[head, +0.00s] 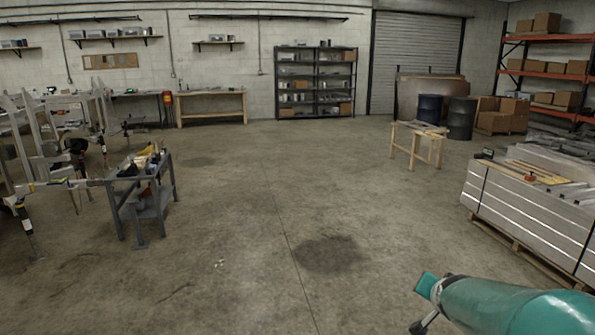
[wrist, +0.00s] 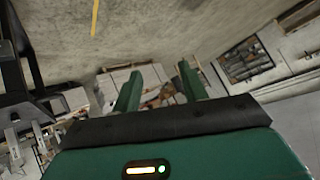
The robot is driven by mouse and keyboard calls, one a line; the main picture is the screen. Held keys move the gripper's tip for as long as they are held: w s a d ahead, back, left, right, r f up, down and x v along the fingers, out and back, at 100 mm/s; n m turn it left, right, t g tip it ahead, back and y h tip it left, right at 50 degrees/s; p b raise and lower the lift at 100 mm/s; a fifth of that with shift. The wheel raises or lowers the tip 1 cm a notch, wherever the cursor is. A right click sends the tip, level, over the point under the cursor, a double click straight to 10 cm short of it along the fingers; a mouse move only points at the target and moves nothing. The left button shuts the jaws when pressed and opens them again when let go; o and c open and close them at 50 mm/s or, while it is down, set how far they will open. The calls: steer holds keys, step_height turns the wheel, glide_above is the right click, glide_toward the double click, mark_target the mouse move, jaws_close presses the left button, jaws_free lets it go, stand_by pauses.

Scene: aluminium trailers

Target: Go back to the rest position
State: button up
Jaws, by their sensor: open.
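My gripper (wrist: 159,72) shows in the wrist view as two green fingers standing apart. It is open, and I see nothing held between the fingers. Behind the gap, at some distance, are blurred pale and brown pieces. Part of my teal arm reaches in from the lower right of the head view. The wrist view is strongly tilted.
A grey workbench cart (head: 148,190) with tools stands at left beside metal frames. A stack of aluminium profiles (head: 520,213) on a pallet stands at right, close to my arm. A wooden sawhorse table (head: 418,132) and dark drums (head: 461,118) stand farther back. The middle floor is clear.

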steer(key=s+a+r+n+g+y, duration=0.1)
steer(key=s+a+n, duration=0.3)
steer(key=s+a, duration=0.5)
steer(key=s+a+r+n+g+y, duration=0.2)
steer(key=s+a+r+n, duration=0.1)
steer(key=s+a, duration=0.6)
steer(key=s+n, duration=0.1)
steer(key=s, duration=0.2)
steer(key=shift+a+r+n+g+y, duration=0.15)
steer(key=shift+a+n+g+y, duration=0.15)
steer(key=shift+n+g, duration=0.1)
steer(key=shift+c, duration=0.7)
steer(key=shift+d, duration=0.15)
